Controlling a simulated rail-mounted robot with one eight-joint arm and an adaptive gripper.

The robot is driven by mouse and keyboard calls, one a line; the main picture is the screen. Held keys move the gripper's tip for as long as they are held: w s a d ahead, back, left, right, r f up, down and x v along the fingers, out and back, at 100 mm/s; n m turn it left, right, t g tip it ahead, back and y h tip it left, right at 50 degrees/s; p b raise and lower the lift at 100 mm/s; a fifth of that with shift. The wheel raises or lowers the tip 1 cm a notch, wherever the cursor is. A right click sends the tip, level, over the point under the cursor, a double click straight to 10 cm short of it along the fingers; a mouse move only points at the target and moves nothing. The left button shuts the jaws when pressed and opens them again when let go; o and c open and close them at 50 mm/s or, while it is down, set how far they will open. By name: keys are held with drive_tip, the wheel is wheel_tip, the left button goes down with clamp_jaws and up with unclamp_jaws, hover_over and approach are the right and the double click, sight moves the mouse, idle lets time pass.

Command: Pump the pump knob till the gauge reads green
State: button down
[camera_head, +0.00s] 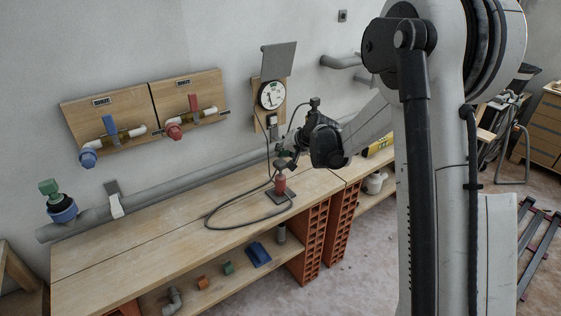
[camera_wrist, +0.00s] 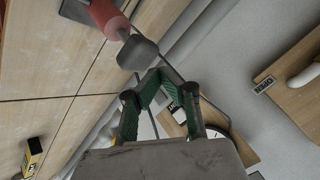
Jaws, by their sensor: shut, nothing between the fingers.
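The pump (camera_head: 280,184) has a red body and stands upright on a small dark plate on the workbench. Its dark knob (camera_wrist: 138,53) shows in the wrist view at the end of the red body (camera_wrist: 108,18). My gripper (camera_wrist: 158,74) has green-sided fingers with the tips together and nothing between them. The tips are right by the knob; I cannot tell whether they touch it. In the head view my gripper (camera_head: 287,158) is just over the pump and partly hides its top. The round white gauge (camera_head: 271,95) hangs on a wooden wall board; its reading is too small to tell.
The workbench (camera_head: 150,258) is mostly clear, with a black hose (camera_head: 213,216) looping from the pump. A grey pipe (camera_head: 150,204) runs along the wall. Valve boards (camera_head: 78,115) with blue and red handles hang at left. Loose fittings (camera_head: 229,268) lie on the shelf below.

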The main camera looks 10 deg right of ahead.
sight(281, 162)
drive_tip(key=shift+r, duration=0.1)
drive_tip(key=shift+r+p, duration=1.15)
drive_tip(key=shift+r, duration=1.25)
drive_tip(key=shift+s+r, duration=0.25)
drive_tip(key=s+a+r+n+h, duration=0.1)
drive_tip(key=s+r, duration=0.5)
drive_tip(key=s, duration=0.4)
drive_tip(key=s+a+r+n+h, duration=0.1)
drive_tip(key=s+r, duration=0.5)
drive_tip(key=s, duration=0.4)
drive_tip(key=s+d+f+n+g+h, duration=0.1)
drive_tip(key=s+f+h, duration=0.1)
drive_tip(key=s, duration=2.2)
drive_tip(key=shift+d+f+n, duration=0.15)
drive_tip(key=shift+d+n, duration=0.15)
drive_tip(key=shift+d, duration=0.1)
